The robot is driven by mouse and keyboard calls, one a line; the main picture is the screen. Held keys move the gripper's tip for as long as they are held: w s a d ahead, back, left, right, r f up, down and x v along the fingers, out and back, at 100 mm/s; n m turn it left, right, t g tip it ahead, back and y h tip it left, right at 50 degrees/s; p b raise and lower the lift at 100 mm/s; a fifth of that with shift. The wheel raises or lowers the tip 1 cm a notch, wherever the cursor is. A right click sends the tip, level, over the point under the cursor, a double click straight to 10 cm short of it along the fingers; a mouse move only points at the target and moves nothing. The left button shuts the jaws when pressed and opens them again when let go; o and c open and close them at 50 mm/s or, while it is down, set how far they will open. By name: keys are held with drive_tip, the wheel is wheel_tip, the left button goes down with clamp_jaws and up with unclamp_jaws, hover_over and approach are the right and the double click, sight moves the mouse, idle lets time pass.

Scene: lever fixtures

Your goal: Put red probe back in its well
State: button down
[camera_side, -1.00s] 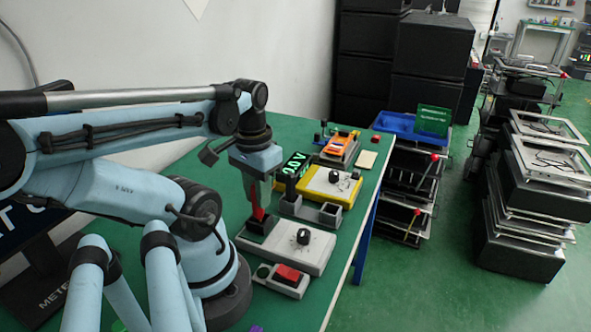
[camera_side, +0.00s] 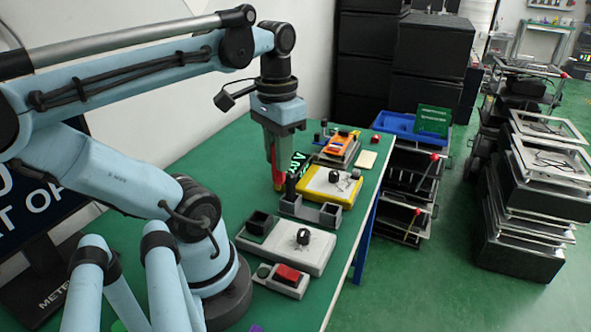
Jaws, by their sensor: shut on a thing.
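My gripper (camera_side: 281,157) is shut on the red probe (camera_side: 278,178) and holds it upright, tip down. The probe's tip is near the grey holder (camera_side: 311,212), on its upper left in the picture; I cannot tell its exact height. A black probe (camera_side: 290,188) stands upright at the holder's left end. The right end of the holder has an open square well (camera_side: 330,213), which looks empty. A separate dark square well (camera_side: 259,223) sits on the left of the pale knob board (camera_side: 287,248) and also looks empty.
A yellow meter (camera_side: 332,186) with a knob lies behind the holder. An orange device (camera_side: 342,142) is farther back. A red button box (camera_side: 283,279) is at the front. The green table (camera_side: 228,150) has bare room on its left; its right edge is close to the fixtures.

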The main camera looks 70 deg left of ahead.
drive_tip(key=w+d+f+m, duration=0.1)
drive_tip(key=w+d+m, duration=0.6)
drive_tip(key=w+d, duration=0.3)
drive_tip(key=shift+w+a+f, duration=0.35)
drive_tip(key=shift+a+f, duration=1.45)
drive_tip(key=shift+f, duration=0.1)
drive_tip(key=shift+w+a+f, duration=0.4)
drive_tip(key=shift+a+f, duration=1.4)
drive_tip(key=shift+f, duration=0.1)
drive_tip(key=shift+w+a+f, duration=0.35)
drive_tip(key=shift+a+f, duration=1.45)
drive_tip(key=shift+f, duration=0.1)
drive_tip(key=shift+f, duration=0.1)
drive_tip(key=c, duration=1.4)
unclamp_jaws()
drive_tip(key=o, duration=0.4)
